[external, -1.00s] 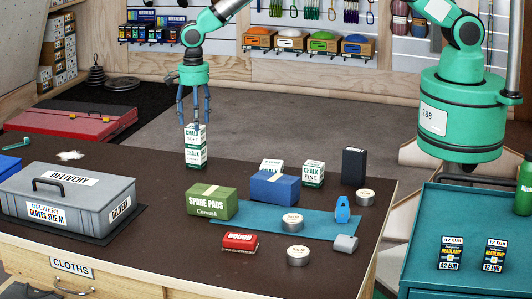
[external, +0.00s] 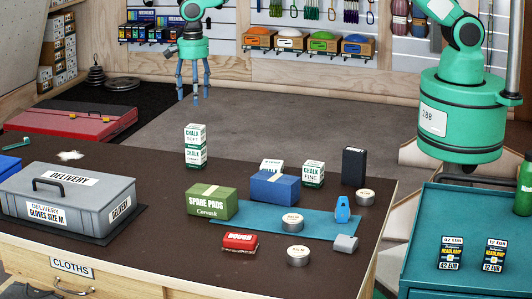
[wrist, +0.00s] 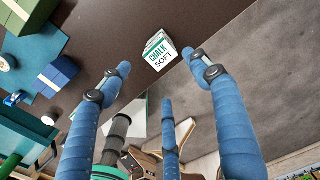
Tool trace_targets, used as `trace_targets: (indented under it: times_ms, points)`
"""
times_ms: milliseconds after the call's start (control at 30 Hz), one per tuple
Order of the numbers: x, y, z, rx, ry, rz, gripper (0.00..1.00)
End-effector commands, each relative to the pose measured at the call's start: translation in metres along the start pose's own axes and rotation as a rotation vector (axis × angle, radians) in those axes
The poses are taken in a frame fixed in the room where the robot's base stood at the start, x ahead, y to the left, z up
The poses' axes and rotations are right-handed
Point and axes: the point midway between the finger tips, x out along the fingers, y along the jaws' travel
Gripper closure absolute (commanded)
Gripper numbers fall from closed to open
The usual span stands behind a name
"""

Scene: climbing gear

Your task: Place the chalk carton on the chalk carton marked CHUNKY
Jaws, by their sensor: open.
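Two white and green chalk cartons stand stacked near the table's far edge. The upper carton (external: 195,134) rests on the lower carton (external: 196,157), and the stack is upright. In the wrist view the upper carton (wrist: 160,51) reads CHALK SOFT; the lower one is mostly hidden beneath it. I cannot read the lower carton's variety word. My gripper (external: 194,98) is open and empty, above the stack and apart from it. Its blue fingers (wrist: 165,75) are spread in the wrist view. Another chalk carton (external: 313,173) stands farther right, with one more (external: 271,166) partly hidden behind the blue box.
A green SPARE PADS box (external: 209,202) and a blue box (external: 274,187) stand right of the stack by a teal mat (external: 255,222). A dark box (external: 354,166) is farther right. A grey DELIVERY case (external: 68,199) is at left. Table around the stack is clear.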

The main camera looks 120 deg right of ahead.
Motion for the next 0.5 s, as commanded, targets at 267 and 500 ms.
trace_targets:
  times_ms: [267, 500]
  points:
    - [0.0, 0.0, 0.0, 0.0, 0.0, 0.0, 0.37]
    - [-0.018, 0.006, 0.004, -0.037, -0.004, -0.01, 0.37]
